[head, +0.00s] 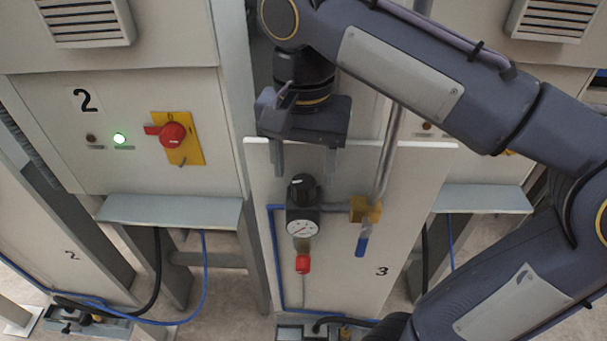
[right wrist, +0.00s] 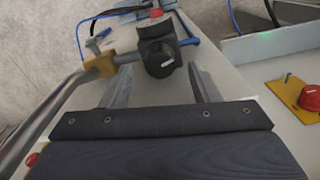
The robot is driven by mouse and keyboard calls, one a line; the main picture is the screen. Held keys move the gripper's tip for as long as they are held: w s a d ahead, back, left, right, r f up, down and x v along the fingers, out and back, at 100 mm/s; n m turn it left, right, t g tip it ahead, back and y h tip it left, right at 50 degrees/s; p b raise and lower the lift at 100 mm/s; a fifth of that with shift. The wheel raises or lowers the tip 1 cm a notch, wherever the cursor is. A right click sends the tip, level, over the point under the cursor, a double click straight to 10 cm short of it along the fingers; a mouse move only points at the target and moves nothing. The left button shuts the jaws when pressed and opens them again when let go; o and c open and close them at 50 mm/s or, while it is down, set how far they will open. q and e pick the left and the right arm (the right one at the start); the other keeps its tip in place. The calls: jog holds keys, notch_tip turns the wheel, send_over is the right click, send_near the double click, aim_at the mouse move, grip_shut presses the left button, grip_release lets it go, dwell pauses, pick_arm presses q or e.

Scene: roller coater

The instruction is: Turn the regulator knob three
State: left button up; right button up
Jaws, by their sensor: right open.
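The regulator (head: 302,210) is mounted on the white panel marked 3 (head: 381,271). It has a black knob (head: 301,186) on top and a round white-faced gauge (head: 302,228) in front. My right gripper (head: 304,172) points down just above the knob, with its fingers apart and nothing between them. In the right wrist view the black knob (right wrist: 160,60) with a small white mark lies ahead, between the lines of the two open fingers (right wrist: 160,88). I cannot tell how far the fingertips are from it. My left gripper is not in view.
A brass valve (head: 366,209) with a blue lever (head: 362,243) and a metal pipe (head: 388,150) stand right of the regulator. A red fitting (head: 303,264) hangs below.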

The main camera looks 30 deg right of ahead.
jog(key=shift+f, duration=1.25)
jog(key=c, duration=0.9)
jog(key=shift+r+n+p, duration=0.15)
jog(key=shift+n+p, duration=0.2)
jog(key=shift+n, duration=0.45)
jog(key=shift+c, duration=0.3)
jog(key=n, duration=0.3)
jog(key=shift+p, duration=0.35)
jog(key=o, duration=1)
jog(key=shift+c, duration=0.2)
